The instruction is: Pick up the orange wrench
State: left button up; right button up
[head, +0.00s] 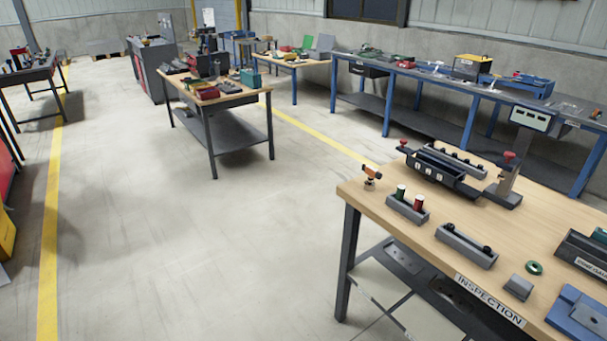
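I cannot make out an orange wrench in the head view. A small orange item (372,172) with a dark end sits on a small round base at the back left corner of the inspection table (395,222). It is too small to tell what it is. Neither of my grippers is in view.
The inspection table holds a grey tray with green and red cylinders (408,208), a dark fixture (438,172) and a blue block (580,312). A wooden-topped table (238,98) stands mid-room, and a long blue-legged bench (440,82) lines the back wall. Open floor (200,240) lies left.

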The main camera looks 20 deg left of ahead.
aim_at(369, 185)
jog(key=u, duration=0.2)
jog(key=z, duration=2.25)
jog(key=u, duration=2.25)
jog(key=i+j+z, duration=0.1)
jog(key=i+j, duration=0.2)
